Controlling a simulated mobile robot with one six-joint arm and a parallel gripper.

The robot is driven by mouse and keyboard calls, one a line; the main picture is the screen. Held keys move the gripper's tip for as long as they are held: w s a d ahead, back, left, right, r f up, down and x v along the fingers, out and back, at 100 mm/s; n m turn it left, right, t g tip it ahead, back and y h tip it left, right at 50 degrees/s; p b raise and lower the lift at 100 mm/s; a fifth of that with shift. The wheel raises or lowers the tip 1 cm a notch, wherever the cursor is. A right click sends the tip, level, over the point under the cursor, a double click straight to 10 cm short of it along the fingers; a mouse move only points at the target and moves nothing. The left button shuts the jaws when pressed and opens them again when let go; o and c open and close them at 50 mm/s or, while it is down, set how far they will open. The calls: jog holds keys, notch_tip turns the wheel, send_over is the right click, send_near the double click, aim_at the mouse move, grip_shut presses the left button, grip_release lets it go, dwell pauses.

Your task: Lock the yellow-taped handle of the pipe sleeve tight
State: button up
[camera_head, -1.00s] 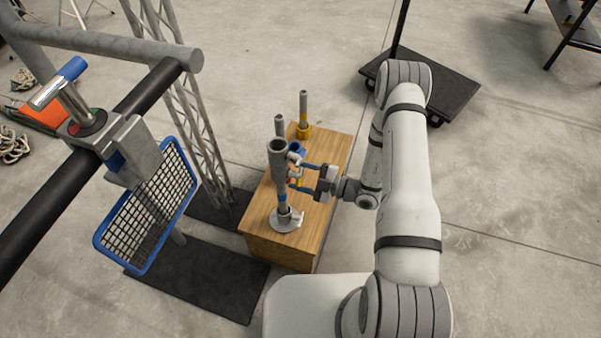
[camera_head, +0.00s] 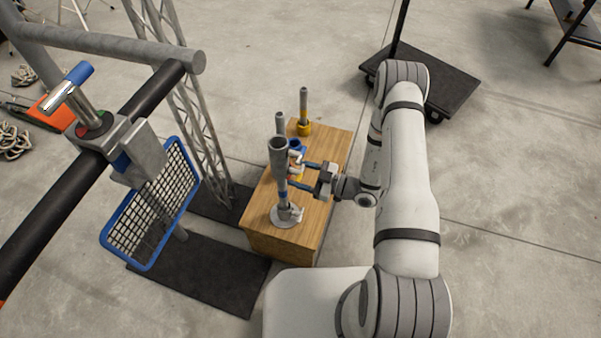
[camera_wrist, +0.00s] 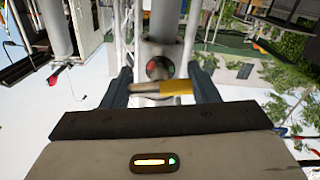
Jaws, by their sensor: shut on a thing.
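The yellow-taped handle (camera_wrist: 177,86) shows in the wrist view as a short bar, grey at its left end and yellow at its right. It lies crosswise between the two fingers of my gripper (camera_wrist: 161,88), which is shut on it. Just behind it, the grey pipe sleeve (camera_wrist: 160,50) carries a round red and green marker (camera_wrist: 159,68). In the head view my gripper (camera_head: 296,174) reaches in from the right beside the grey upright pipe (camera_head: 279,165). The handle is mostly hidden among the pipes there, and whether it is fully locked cannot be told.
The pipes stand on a wooden box (camera_head: 325,190). A yellow-based post (camera_head: 304,112) and a blue part (camera_head: 297,144) stand close by on it. A pipe frame with a blue-rimmed mesh panel (camera_head: 155,210) and a lattice mast fill the left. A black wheeled platform (camera_head: 450,95) stands behind.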

dwell(0.4)
jog(key=o, duration=1)
jog(key=shift+v, duration=3.9)
